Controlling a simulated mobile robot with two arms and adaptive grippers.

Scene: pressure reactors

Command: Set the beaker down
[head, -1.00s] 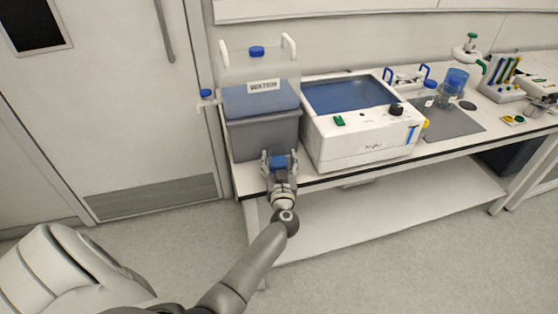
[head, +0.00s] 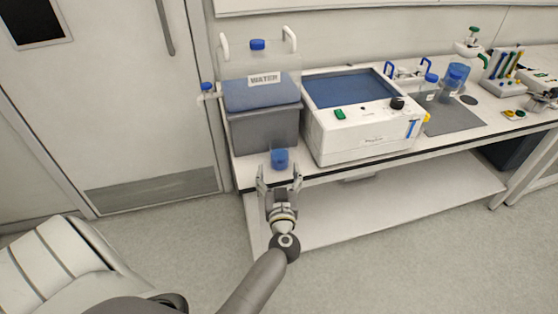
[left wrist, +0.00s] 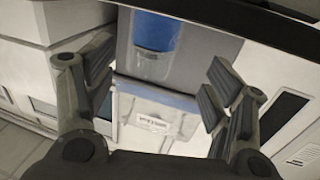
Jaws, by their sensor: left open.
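The beaker (head: 280,159) is small, with blue contents. It stands upright on the front edge area of the bench, just in front of the grey base of the water container. In the left wrist view the beaker (left wrist: 155,42) shows beyond the fingers, clear of both. My left gripper (head: 280,174) is open and empty, just in front of the beaker, with its fingers spread apart. Its fingers also show in the left wrist view (left wrist: 158,90), with a gap between them. My right gripper is not in view.
The water container (head: 264,92) stands behind the beaker on the bench. A white bath unit (head: 365,145) is close on the right. Bottles (head: 428,84) and a rack (head: 503,68) stand farther right. The bench front edge (head: 400,161) runs below; the floor in front is clear.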

